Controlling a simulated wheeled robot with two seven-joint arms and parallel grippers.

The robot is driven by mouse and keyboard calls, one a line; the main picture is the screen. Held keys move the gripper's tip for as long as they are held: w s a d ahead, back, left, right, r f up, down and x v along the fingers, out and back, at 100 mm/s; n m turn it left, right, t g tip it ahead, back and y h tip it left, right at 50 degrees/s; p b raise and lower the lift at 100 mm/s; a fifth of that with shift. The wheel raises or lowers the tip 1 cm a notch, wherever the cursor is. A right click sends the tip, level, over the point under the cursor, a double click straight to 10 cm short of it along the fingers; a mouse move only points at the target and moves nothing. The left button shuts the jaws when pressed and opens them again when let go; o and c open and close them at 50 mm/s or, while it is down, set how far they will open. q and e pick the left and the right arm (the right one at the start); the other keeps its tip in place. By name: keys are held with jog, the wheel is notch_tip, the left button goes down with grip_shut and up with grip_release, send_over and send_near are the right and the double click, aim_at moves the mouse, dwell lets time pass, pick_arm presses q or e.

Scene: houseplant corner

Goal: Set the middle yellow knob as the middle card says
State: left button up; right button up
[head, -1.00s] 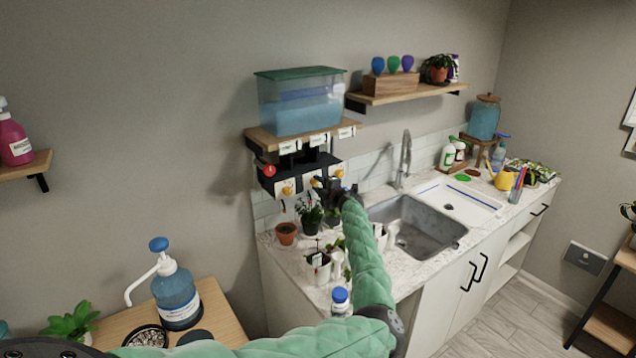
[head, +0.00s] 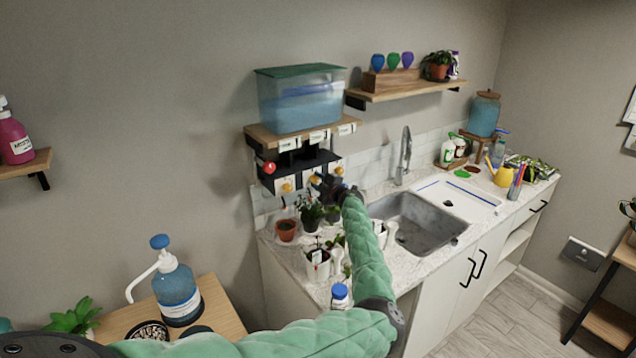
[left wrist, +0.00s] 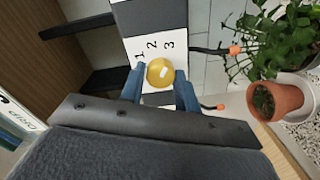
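Three yellow knobs sit on white plates on the dark unit under the tank shelf. The middle yellow knob (head: 314,180) is beside my left gripper (head: 328,187). In the left wrist view the yellow knob (left wrist: 160,72) has a white mark on its face, and the plate (left wrist: 150,30) beside it bears 1, 2, 3. The blue fingers lie against both sides of the knob with no clear gap, so the left gripper (left wrist: 160,88) looks shut on it. The middle card (head: 318,136) hangs on the shelf edge; its writing is too small to read. My right gripper is out of view.
A red knob (head: 269,168) is at the unit's left end. Potted plants (head: 310,212) and a terracotta pot (head: 286,230) stand on the counter below. The tank (head: 300,100) stands above. The sink (head: 415,225) is to the right.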

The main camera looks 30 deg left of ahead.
pick_arm(q)
jog(key=o, duration=0.3)
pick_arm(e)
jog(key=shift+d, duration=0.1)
pick_arm(q)
jog(key=shift+o, duration=0.2)
jog(key=shift+d, duration=0.1)
jog(key=shift+s+d+f+b, duration=0.15)
jog(key=shift+d+b, duration=0.3)
jog(key=shift+d, duration=0.1)
jog(key=b+v, duration=0.3)
jog(key=v, duration=0.3)
jog(key=shift+d, duration=0.25)
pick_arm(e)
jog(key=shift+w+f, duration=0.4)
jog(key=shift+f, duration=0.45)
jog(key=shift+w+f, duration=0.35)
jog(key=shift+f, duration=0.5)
